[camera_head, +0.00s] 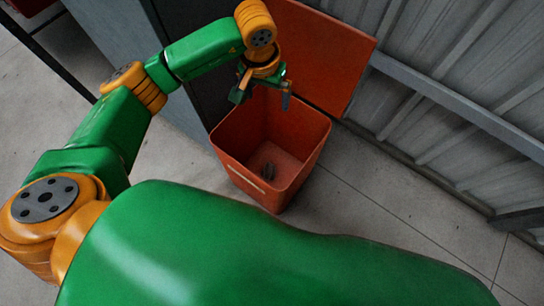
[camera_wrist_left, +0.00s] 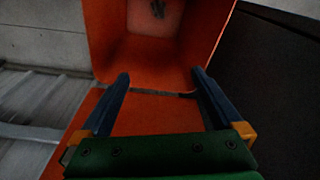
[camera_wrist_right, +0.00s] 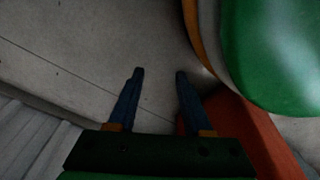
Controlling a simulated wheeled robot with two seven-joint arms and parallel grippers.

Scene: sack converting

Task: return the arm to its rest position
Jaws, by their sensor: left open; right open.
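My left gripper (camera_head: 266,92) is open and empty above the back part of an orange bin (camera_head: 250,186), near its open lid (camera_head: 335,60). In the left wrist view its two dark fingers (camera_wrist_left: 160,82) are apart, with the bin (camera_wrist_left: 105,40) beyond them. My right gripper (camera_wrist_right: 159,75) is open and empty over bare floor in the right wrist view. It is not visible in the head view.
A corrugated metal wall (camera_head: 460,60) with a grey rail (camera_head: 455,105) stands behind and right of the bin. A grey cabinet-like panel (camera_head: 112,35) stands left of the bin. The concrete floor (camera_head: 370,205) right of the bin is clear.

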